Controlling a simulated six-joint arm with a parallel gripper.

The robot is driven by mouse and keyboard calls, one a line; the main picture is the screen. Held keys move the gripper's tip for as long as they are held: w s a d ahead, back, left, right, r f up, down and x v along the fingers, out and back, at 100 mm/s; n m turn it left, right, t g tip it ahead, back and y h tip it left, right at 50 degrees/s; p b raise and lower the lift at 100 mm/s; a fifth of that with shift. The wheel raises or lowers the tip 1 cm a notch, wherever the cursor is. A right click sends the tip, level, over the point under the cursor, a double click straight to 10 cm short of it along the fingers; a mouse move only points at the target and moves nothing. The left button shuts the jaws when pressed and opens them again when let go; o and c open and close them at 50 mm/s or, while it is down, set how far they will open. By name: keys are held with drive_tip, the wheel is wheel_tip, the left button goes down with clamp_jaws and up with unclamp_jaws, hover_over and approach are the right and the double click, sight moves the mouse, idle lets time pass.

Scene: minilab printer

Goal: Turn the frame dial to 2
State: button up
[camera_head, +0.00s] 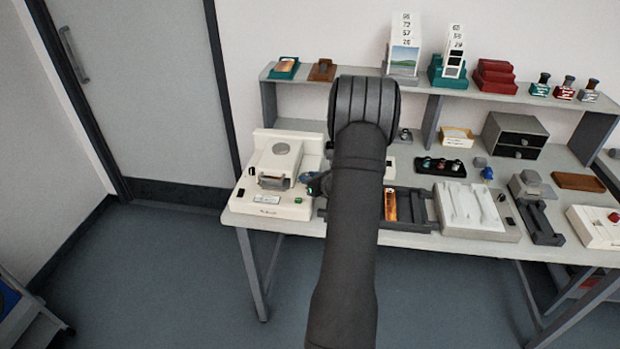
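A cream machine (246,200), which looks like the printer, stands at the left end of the desk. It has a grey round disc (281,148) on top, a small display (267,198) on its front and a green button (298,200). I cannot make out which part is the frame dial or what number it is set to. My gripper (313,183) shows only in part as a dark shape at the machine's right side, mostly hidden behind my arm. A small teal patch (308,177) shows beside it. I cannot tell whether the gripper touches anything or holds anything.
To the right on the desk (400,239) are a dark tray with an orange strip (390,205), a white fixture (470,207) and a grey drawer box (514,137). A raised shelf (430,89) behind holds number cards, bottles and small stands. My arm blocks the desk's left-middle.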

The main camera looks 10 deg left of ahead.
drive_tip(key=shift+a+m+t, duration=0.1)
drive_tip(key=shift+m+t, duration=0.2)
drive_tip(key=shift+s+a+r+m+t+h, duration=0.15)
drive_tip(key=shift+m+t+h, duration=0.4)
drive_tip(key=shift+m+h, duration=0.35)
drive_tip(key=shift+s+a+f+m+t+h, duration=0.15)
drive_tip(key=shift+m+t+h, duration=0.4)
drive_tip(key=shift+m+h, duration=0.35)
drive_tip(key=shift+r, duration=0.1)
drive_tip(key=o, duration=0.7)
drive_tip(key=v, duration=1.7)
drive_tip(key=shift+s+a+r, duration=0.15)
drive_tip(key=shift+r, duration=0.1)
